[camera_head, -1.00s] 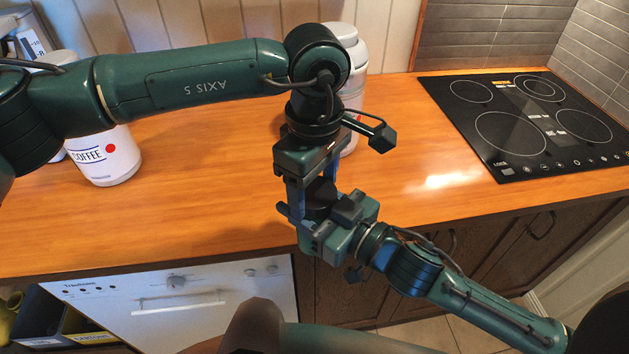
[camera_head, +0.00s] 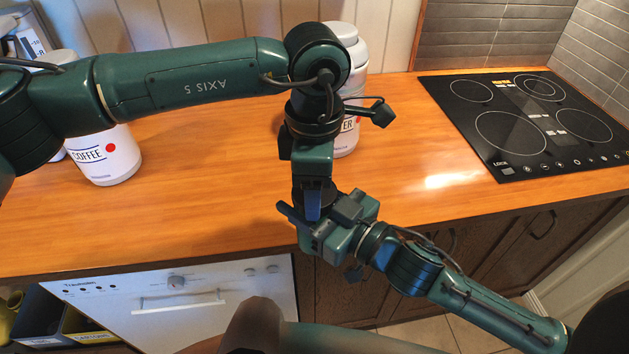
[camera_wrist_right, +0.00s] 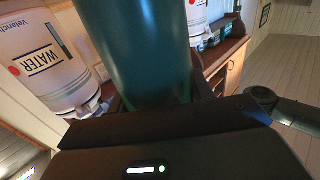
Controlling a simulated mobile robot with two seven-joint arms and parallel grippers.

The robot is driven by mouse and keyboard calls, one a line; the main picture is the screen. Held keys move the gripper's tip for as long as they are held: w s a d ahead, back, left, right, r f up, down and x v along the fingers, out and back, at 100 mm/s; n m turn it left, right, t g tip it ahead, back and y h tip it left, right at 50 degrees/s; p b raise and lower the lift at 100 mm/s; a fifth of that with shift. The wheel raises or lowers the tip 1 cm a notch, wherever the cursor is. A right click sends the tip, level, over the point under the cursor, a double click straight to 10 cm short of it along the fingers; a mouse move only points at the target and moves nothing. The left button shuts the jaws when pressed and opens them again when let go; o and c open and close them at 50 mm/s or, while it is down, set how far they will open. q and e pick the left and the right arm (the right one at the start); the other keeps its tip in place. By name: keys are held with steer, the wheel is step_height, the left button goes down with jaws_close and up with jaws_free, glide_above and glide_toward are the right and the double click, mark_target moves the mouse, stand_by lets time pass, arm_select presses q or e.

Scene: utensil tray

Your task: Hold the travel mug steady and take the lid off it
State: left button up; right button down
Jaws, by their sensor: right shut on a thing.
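The travel mug is a dark teal cylinder (camera_wrist_right: 135,50) that fills the middle of the right wrist view. In the head view it is mostly hidden; a small dark part, apparently its lid (camera_head: 329,196), shows between my grippers. My right gripper (camera_head: 318,215) comes from the lower right and is shut on the mug, in front of the counter's front edge. My left gripper (camera_head: 313,203) points down from above, its blue finger at the lid. It is seen edge-on, so its grip on the lid cannot be told.
The wooden counter (camera_head: 200,200) is mostly clear. A white COFFEE canister (camera_head: 108,160) stands at its left, and another white canister (camera_head: 350,140), partly hidden, stands behind my left wrist. A WATER canister (camera_wrist_right: 45,60) shows in the right wrist view. A black hob (camera_head: 530,120) lies at the right.

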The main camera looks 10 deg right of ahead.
arm_select(q)
steer(key=o, duration=1.1)
steer(key=shift+r, duration=0.15)
step_height(320, 180, up, 4)
steer(key=shift+r, duration=0.15)
step_height(320, 180, up, 3)
steer(key=m, duration=0.6)
step_height(320, 180, down, 8)
steer(key=shift+r, duration=0.2)
steer(key=shift+c, duration=0.3)
